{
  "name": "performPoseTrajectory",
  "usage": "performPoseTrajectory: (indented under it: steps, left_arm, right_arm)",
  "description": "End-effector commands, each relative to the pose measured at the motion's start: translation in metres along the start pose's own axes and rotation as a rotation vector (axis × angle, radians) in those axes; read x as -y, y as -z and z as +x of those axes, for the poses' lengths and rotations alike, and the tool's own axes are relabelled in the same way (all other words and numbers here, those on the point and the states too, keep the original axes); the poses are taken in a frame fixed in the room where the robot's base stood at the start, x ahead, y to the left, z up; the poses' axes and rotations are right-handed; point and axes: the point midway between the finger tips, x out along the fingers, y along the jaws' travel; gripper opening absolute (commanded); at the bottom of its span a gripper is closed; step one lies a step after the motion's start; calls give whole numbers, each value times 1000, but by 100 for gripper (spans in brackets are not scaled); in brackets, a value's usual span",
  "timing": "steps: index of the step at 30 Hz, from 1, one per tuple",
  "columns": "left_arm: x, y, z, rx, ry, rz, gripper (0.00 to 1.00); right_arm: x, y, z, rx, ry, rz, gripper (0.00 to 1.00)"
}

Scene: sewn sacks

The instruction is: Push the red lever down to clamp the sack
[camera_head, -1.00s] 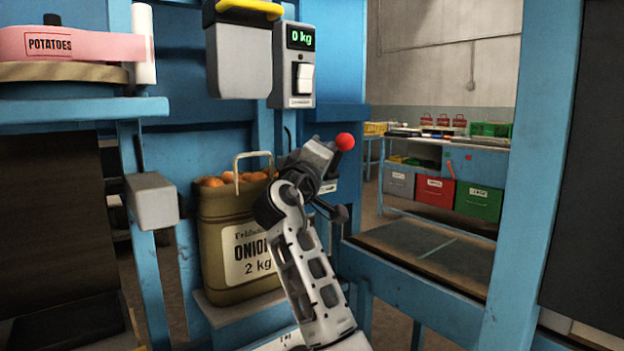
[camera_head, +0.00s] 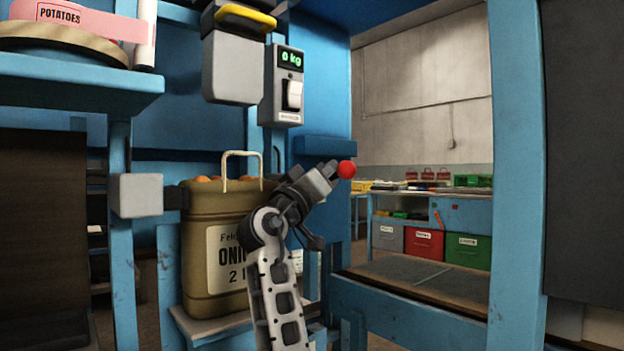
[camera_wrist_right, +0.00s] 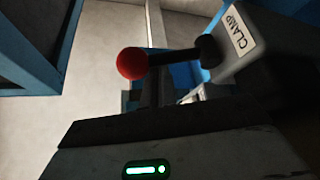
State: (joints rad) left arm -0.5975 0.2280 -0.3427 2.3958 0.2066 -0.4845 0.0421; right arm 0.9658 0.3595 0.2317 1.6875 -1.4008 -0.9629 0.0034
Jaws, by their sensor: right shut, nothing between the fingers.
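The red lever knob (camera_head: 347,170) shows just right of my right gripper (camera_head: 326,174), which is shut and empty. The gripper hides the lever's rod in the head view. In the right wrist view the red knob (camera_wrist_right: 131,63) sits on a black rod (camera_wrist_right: 175,57) running to a grey housing (camera_wrist_right: 240,50) marked CLAMP. I cannot tell whether the gripper touches the knob. The brown onion sack (camera_head: 203,215), labelled 2 kg, stands upright with onions at its open top, partly hidden by my right arm. My left gripper is out of view.
A scale display (camera_head: 290,59) reading 0 kg and a grey box (camera_head: 232,68) with a yellow handle hang above the sack. A blue post (camera_head: 515,180) stands at right. A grey block (camera_head: 139,195) juts out left of the sack.

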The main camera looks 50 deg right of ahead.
Motion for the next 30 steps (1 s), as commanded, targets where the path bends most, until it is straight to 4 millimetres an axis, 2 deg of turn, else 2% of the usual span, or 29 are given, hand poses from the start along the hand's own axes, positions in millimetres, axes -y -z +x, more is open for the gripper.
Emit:
performPoseTrajectory:
  steps: [19,23,26,30]
  left_arm:
    - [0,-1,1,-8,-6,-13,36]
    - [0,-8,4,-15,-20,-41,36]
    - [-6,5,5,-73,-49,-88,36]
    - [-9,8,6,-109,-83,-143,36]
  right_arm:
    - [-1,-3,-3,1,-2,-4,0]
    - [0,-7,-19,3,-4,-3,0]
    - [0,-9,-38,3,-6,-5,0]
    - [-1,-12,-63,6,-11,-8,0]
